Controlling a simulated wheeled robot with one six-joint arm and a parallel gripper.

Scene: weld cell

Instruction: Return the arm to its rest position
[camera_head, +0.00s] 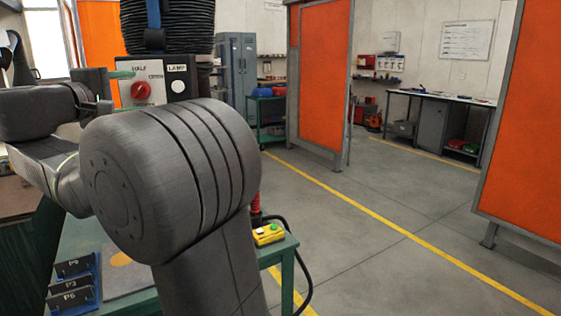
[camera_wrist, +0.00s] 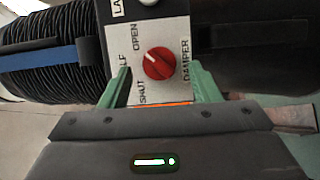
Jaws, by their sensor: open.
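My arm crosses the left half of the head view, with a large dark joint in front. My gripper (camera_wrist: 158,85) shows in the wrist view with two green fingers spread apart, one on each side of a red rotary knob (camera_wrist: 159,64). The knob sits on a light panel marked OPEN, HALF, SHUT and DAMPER, and its white pointer aims to the upper left. I cannot tell whether the fingers touch the panel. In the head view the panel (camera_head: 157,84) with the knob (camera_head: 140,91) and a lamp stands behind my arm, and a green fingertip reaches it from the left.
A ribbed black hose (camera_head: 184,25) rises behind the panel. A green table (camera_head: 289,245) carries a yellow button box (camera_head: 269,234) and blue racks (camera_head: 88,289) with labelled plates. Orange screens (camera_head: 325,72) stand further back. The grey floor (camera_head: 370,240) on the right is clear.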

